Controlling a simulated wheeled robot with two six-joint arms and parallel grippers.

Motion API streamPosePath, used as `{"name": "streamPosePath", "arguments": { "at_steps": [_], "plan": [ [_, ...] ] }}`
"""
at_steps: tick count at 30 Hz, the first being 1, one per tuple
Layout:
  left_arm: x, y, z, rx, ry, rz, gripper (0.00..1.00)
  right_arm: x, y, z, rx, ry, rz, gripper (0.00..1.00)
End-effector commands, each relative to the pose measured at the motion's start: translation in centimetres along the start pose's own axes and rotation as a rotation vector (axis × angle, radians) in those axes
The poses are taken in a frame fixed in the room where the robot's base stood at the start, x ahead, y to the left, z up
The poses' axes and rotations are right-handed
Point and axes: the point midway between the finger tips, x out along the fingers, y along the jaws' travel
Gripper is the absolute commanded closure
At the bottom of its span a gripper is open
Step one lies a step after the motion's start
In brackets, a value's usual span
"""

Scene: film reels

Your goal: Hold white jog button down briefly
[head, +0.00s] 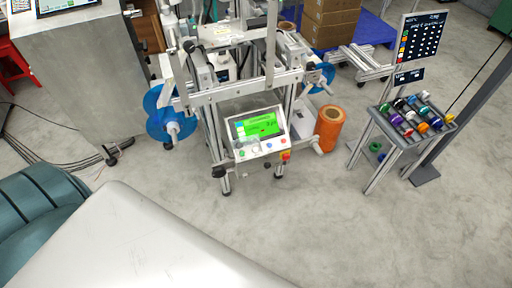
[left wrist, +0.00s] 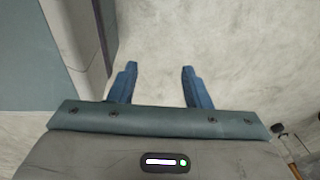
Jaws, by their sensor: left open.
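The control panel (head: 258,136) with a lit green screen (head: 255,126) is on the front of the reel machine, in the middle of the head view. A row of small buttons runs under the screen. A pale one (head: 255,149) among them looks like the white jog button, but it is too small to be certain. My left gripper (left wrist: 159,69) shows in the left wrist view, its two blue fingers apart and empty over bare floor. The panel and buttons are not in that view. Neither gripper shows in the head view.
A red and yellow switch (head: 285,155) sits right of the buttons. Blue reels (head: 160,115) and an orange roll (head: 329,128) flank the machine. A rack of coloured rolls (head: 412,115) stands at right, a grey cabinet (head: 85,75) at left. Floor before the machine is clear.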

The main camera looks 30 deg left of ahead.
Motion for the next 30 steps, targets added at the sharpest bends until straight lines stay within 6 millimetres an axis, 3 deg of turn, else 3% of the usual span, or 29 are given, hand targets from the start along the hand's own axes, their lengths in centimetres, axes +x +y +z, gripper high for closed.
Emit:
{"name": "streamPosePath", "arguments": {
  "at_steps": [11,18,30],
  "plan": [
    [0.0,0.0,-0.01,0.0,0.0,0.0,0.56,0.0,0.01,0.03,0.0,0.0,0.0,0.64],
    [0.0,0.0,0.0,0.0,0.0,0.0,1.0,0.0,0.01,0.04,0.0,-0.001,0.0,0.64],
    [0.0,0.01,-0.01,0.0,0.0,0.0,1.0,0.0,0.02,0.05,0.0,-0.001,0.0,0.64]
  ]
}}
